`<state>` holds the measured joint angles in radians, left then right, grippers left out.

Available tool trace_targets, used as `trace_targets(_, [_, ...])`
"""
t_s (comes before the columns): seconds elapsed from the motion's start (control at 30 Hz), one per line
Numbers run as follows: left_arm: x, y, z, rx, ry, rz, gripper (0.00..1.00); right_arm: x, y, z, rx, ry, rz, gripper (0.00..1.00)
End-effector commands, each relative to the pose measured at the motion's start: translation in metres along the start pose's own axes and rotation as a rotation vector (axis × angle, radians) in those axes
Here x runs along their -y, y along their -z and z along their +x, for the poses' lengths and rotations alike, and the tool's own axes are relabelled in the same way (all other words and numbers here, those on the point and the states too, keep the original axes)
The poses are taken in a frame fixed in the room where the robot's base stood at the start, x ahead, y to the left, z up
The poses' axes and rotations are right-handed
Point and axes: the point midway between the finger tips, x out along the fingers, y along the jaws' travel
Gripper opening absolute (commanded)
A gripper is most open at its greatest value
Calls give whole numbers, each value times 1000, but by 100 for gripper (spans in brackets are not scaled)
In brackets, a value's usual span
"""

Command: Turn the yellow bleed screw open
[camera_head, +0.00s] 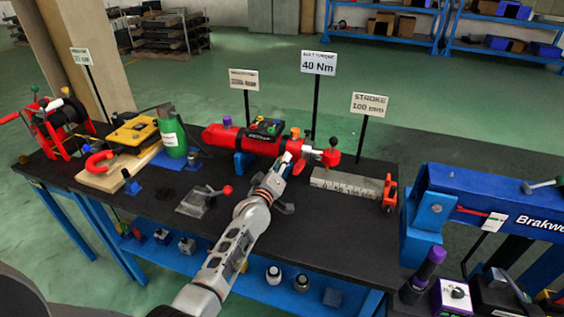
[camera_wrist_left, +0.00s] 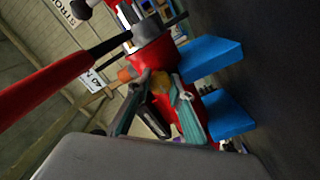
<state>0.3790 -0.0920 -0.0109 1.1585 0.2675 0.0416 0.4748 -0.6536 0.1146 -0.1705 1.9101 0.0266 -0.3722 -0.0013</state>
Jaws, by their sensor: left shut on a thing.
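The red hydraulic cylinder (camera_head: 222,138) lies on blue supports on the black bench, with an orange knob (camera_head: 295,132) on top and a dark red ball knob (camera_head: 330,157) near its right end. My left gripper (camera_head: 285,165) reaches its near side, right of the middle. In the left wrist view, the fingers of this gripper (camera_wrist_left: 160,90) close around the yellow bleed screw (camera_wrist_left: 158,93), against the red body (camera_wrist_left: 152,58). The fingers partly hide the screw, and I cannot make it out in the head view. My right gripper is not in view.
A steel ruler block (camera_head: 345,183) lies right of my left gripper. Sign posts (camera_head: 317,95) rise behind the cylinder. A blue press frame (camera_head: 480,205) stands at the right. The bench's front right is clear.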

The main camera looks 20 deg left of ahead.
Motion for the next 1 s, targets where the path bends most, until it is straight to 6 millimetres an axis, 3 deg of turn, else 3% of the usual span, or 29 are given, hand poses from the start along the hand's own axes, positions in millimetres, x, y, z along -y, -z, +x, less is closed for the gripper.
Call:
trace_targets(0.5, [0, 0, 0, 0, 0, -19, 0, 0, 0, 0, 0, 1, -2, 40])
trace_targets(0.53, [0, 0, 0, 0, 0, -19, 26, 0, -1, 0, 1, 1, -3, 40])
trace_targets(0.6, [0, 0, 0, 0, 0, -19, 38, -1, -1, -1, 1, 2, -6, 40])
trace_targets(1.0, [3, -2, -3, 4, 4, -18, 38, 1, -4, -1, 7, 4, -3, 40])
